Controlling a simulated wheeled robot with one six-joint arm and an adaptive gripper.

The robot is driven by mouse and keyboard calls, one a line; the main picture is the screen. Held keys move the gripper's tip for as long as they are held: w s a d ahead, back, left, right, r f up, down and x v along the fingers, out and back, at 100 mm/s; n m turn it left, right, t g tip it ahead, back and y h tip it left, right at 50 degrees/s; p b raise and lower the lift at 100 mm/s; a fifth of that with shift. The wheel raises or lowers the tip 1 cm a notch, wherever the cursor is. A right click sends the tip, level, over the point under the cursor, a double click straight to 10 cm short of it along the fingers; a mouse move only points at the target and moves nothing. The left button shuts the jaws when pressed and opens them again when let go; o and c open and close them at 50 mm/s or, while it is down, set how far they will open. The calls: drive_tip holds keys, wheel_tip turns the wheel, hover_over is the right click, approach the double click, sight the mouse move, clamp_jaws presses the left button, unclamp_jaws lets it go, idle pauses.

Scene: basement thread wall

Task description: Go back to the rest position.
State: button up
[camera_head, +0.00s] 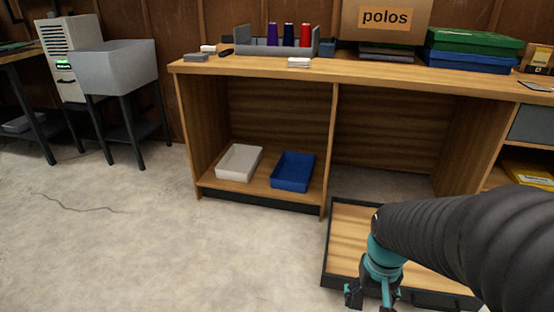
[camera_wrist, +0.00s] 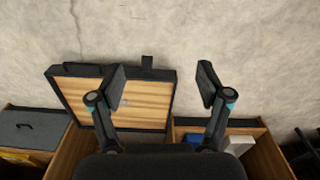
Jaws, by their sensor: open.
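My gripper (camera_head: 373,298) is at the lower right of the head view, pointing down above a shallow wood-bottomed drawer or tray (camera_head: 345,222) with a dark rim. In the wrist view my gripper (camera_wrist: 162,82) has its two fingers spread wide apart, with nothing between them. The same wooden tray (camera_wrist: 150,98) shows below and behind the left finger there, with bare floor beyond. My arm hides the tray's right part in the head view. I cannot tell the exact height of the fingers above it.
The wooden bench (camera_head: 230,69) holds a grey rack (camera_head: 262,50) with thread spools, a "polos" box (camera_head: 386,18) and a green box (camera_head: 472,40). A white bin (camera_head: 239,162) and a blue bin (camera_head: 292,171) sit on its low shelf. Concrete floor (camera_head: 110,240) at left is clear.

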drive_tip(key=s+a+r+t+p, duration=0.1)
drive_tip(key=s+a+r+t, duration=0.1)
drive_tip(key=r, duration=0.6)
drive_tip(key=s+a+r+n+t+p, duration=0.1)
drive_tip(key=s+r+t+p, duration=0.1)
drive_tip(key=r, duration=0.7)
drive_tip(key=shift+s+a+r+t, duration=0.2)
drive_tip(key=shift+a+t, duration=0.15)
drive_tip(key=shift+t, duration=0.35)
